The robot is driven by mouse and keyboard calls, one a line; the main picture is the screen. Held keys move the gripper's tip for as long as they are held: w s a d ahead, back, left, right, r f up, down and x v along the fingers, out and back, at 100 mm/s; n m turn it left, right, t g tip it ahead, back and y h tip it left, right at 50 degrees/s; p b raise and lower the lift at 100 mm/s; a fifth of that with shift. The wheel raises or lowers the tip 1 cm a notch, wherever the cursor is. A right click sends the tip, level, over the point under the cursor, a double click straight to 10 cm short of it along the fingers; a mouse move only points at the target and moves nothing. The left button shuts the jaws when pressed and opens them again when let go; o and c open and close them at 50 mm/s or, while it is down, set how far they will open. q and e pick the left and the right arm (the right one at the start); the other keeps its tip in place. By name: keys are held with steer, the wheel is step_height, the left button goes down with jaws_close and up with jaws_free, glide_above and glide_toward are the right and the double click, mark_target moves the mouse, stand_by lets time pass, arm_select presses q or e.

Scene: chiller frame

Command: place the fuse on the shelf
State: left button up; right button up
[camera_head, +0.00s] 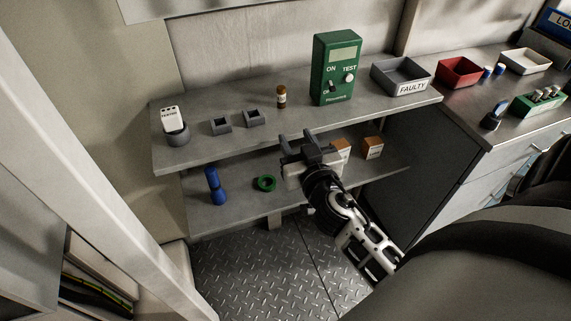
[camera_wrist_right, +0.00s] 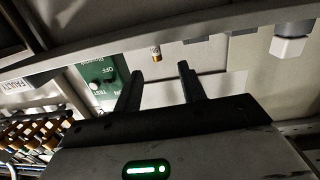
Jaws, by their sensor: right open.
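The fuse (camera_head: 281,96), a small brown cylinder with a pale band, stands upright on the upper grey shelf (camera_head: 200,150), left of the green test box. It also shows small and upside down in the right wrist view (camera_wrist_right: 155,53), beyond the fingers. My right gripper (camera_head: 298,141) is open and empty at the front edge of the upper shelf, below and in front of the fuse, apart from it. Its two dark fingers (camera_wrist_right: 160,72) show spread in the wrist view. My left gripper is not in view.
The green test box (camera_head: 335,68) and grey FAULTY tray (camera_head: 401,77) stand right of the fuse. A tester (camera_head: 170,118) and small grey holders (camera_head: 221,125) stand left. The lower shelf holds a blue tool (camera_head: 214,186), green ring (camera_head: 265,183) and orange boxes (camera_head: 372,148).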

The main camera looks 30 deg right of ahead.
steer(key=s+a+f+n+g+y, duration=0.5)
steer(key=s+a+f+y, duration=0.3)
steer(key=s+a+f, duration=0.4)
steer(key=s+a+g, duration=0.1)
steer(key=a, duration=0.2)
steer(key=shift+s+a+f+n, duration=0.25)
steer(key=shift+s+a+n, duration=0.05)
steer(key=shift+s+a, duration=0.1)
steer(key=shift+d, duration=0.1)
steer(key=shift+c, duration=0.5)
